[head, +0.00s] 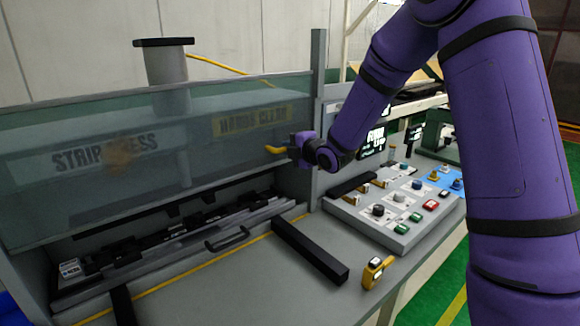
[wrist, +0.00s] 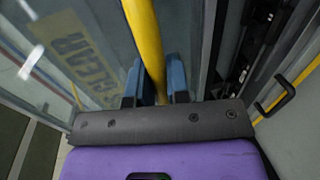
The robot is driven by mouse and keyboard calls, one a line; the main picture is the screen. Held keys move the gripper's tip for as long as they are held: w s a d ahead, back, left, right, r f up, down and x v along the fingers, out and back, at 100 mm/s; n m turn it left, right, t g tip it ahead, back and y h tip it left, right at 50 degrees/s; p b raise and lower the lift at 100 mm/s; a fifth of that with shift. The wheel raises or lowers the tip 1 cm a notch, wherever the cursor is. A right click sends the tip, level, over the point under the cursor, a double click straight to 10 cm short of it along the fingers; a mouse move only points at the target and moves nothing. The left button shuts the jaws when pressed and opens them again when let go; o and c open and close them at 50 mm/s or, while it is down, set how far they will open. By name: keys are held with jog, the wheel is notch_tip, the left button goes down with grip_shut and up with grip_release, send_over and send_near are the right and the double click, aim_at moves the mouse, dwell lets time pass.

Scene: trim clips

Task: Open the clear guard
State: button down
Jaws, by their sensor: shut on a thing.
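The clear guard (head: 60,200) is a tinted see-through panel across the front of the strip press. Its lower edge stands above the press bed, with an open gap below it. A yellow handle (head: 274,149) is at the guard's right end. My gripper (head: 291,149) reaches in from the right and is shut on this handle. In the wrist view, the blue fingers of my gripper (wrist: 155,84) sit on both sides of the yellow handle bar (wrist: 146,40). Part of the handle is hidden behind the fingers.
The press bed (head: 180,240) has a black pull handle (head: 227,238) in front. A black bar (head: 310,252) and a small yellow device (head: 376,272) lie on the table. A control panel (head: 400,208) with several buttons stands at right, below my arm.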

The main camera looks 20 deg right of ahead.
jog(key=shift+r, duration=1.25)
jog(key=c, duration=1.1)
grip_release()
jog(key=v, duration=1)
jog(key=shift+s, duration=0.35)
jog(key=shift+d, duration=0.1)
